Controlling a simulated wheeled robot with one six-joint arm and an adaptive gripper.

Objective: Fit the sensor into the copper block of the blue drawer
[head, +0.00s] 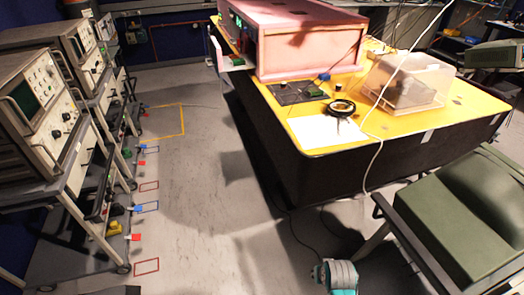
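A pink foam enclosure (305,42) stands on the yellow tabletop (440,122). Its left end shows dark openings with small green parts (237,28), and a pale panel (217,50) juts out there. A dark mat (283,97) in front of the enclosure carries small items, one of them green. A small blue item (323,77) lies beside the mat. I cannot tell whether any of these is the sensor. I cannot make out the blue drawer or its copper block. A grey and teal part at the bottom edge looks like my arm. My gripper is not in view.
A white sheet (325,134), a round black-rimmed object (342,107) and a clear box (405,84) are on the table. A white cable hangs over its front edge. The floor between (200,215) is clear.

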